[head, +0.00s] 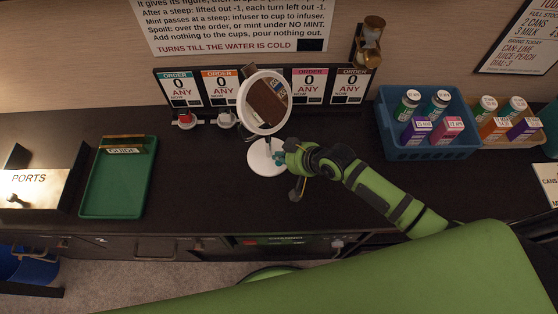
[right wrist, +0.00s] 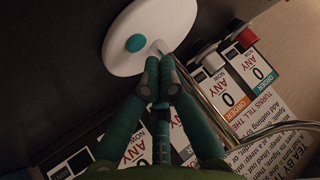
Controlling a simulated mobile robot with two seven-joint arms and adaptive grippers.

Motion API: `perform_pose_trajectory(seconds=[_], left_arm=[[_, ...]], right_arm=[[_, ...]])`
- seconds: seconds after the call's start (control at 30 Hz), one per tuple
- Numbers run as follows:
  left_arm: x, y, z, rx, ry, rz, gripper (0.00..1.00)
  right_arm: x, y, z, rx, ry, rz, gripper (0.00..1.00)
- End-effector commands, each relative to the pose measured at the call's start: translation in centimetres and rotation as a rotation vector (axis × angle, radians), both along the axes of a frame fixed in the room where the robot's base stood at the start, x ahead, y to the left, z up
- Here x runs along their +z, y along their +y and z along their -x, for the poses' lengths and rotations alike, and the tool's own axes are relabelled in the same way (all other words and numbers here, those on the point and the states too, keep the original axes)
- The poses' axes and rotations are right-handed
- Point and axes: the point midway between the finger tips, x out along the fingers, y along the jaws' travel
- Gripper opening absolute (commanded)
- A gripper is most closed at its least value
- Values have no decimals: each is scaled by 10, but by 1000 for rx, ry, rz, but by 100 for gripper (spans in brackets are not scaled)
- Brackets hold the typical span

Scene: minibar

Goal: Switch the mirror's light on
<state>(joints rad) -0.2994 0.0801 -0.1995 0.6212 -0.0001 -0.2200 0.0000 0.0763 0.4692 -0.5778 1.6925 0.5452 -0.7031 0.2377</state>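The round mirror (head: 268,103) with a white rim stands upright on a white disc base (head: 262,168) at the middle of the counter. In the right wrist view the base (right wrist: 125,25) carries a round teal button (right wrist: 136,43), with the metal stem beside it. My right gripper (head: 281,157) is low over the right part of the base. In the right wrist view its fingers (right wrist: 160,62) are together, with nothing seen between them; the tips are near the stem's foot and just beside the button. Whether they touch is unclear. My left gripper is not in view.
Order cards (head: 221,86) stand behind the mirror, with a red-topped item (head: 186,120) and a white-topped item at their foot. A blue crate (head: 428,152) of cans and cartons is at right, a green tray (head: 117,190) at left. The counter between tray and mirror is clear.

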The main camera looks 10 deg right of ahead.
Motion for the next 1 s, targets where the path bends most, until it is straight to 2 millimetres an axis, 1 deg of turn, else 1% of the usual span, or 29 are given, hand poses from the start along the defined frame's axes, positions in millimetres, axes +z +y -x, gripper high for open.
perform_pose_trajectory(seconds=[0.37, 0.6, 1.0], left_arm=[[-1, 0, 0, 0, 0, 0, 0], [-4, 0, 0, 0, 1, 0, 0], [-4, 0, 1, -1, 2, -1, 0]], right_arm=[[-1, 0, 0, 0, 0, 0, 0], [-9, 0, 0, -1, 0, -1, 0], [-10, 0, 0, 0, 0, 0, 0]])
